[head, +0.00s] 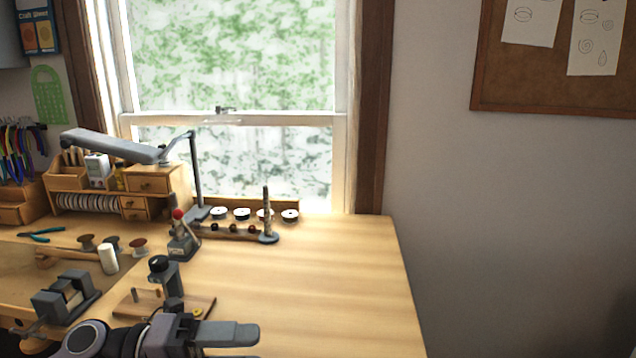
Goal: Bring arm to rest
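My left arm comes in at the bottom left, and its gripper (236,335) points right over the front part of the wooden workbench (330,290). I see the gripper from above and the side, with its fingers overlapping, so I cannot tell whether it is open or shut. No object shows at its fingertips. My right arm and gripper are not in view.
A small board (205,303) with a black-knobbed tool (160,265) stands just behind my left gripper. A grey vise (65,297) is to the left. A lamp (110,146) and wooden organizer (150,185) stand behind. The bench's right half is clear.

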